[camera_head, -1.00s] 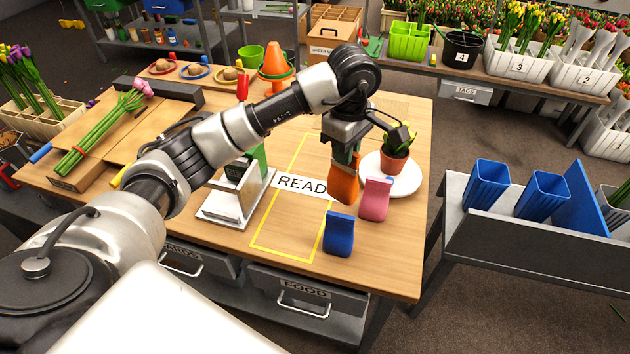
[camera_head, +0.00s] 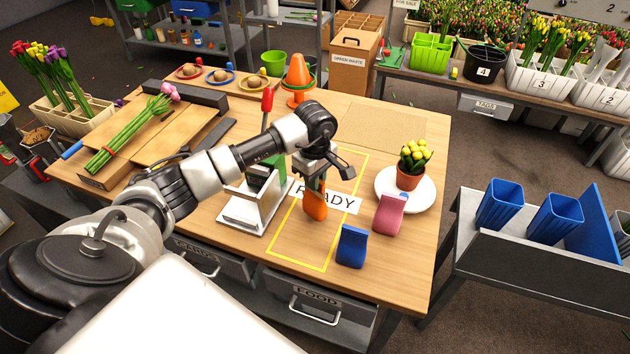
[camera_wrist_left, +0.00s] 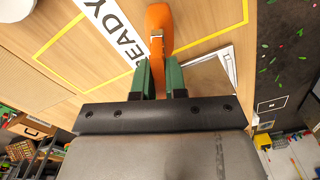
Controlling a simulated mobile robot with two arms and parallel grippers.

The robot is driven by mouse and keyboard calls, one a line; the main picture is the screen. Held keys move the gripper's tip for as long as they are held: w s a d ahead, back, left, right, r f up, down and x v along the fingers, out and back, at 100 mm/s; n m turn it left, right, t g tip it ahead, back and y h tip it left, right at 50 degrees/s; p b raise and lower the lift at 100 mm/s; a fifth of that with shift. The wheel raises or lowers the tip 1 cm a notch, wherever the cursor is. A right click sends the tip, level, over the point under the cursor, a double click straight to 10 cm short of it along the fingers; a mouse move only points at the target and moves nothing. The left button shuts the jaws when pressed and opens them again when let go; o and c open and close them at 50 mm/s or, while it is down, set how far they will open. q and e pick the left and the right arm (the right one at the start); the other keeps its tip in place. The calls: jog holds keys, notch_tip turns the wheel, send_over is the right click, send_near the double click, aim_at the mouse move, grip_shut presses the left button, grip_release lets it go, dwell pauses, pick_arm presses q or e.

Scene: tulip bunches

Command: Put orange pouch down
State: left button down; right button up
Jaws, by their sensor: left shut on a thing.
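The orange pouch (camera_head: 315,206) is held in my left gripper (camera_head: 314,184), over the yellow-outlined area (camera_head: 283,262) beside the READY label (camera_head: 343,202). In the left wrist view, the orange pouch (camera_wrist_left: 158,24) sits between the green fingers of my left gripper (camera_wrist_left: 158,66), which are shut on it. Whether the pouch's base touches the table (camera_head: 395,268) cannot be told. My right gripper does not show in any view.
A blue pouch (camera_head: 351,247) and a pink pouch (camera_head: 389,214) stand to the right. A potted yellow plant (camera_head: 409,178) is on a white plate (camera_head: 386,186). A white-based stand (camera_head: 243,214) is close on the left. The front of the outlined area is clear.

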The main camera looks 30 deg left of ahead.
aim_at(315, 197)
pick_arm(q)
jog(key=shift+f, duration=1)
jog(key=shift+f, duration=0.2)
jog(key=c, duration=1.2)
grip_release()
jog(key=shift+r, duration=0.1)
jog(key=shift+o, duration=0.2)
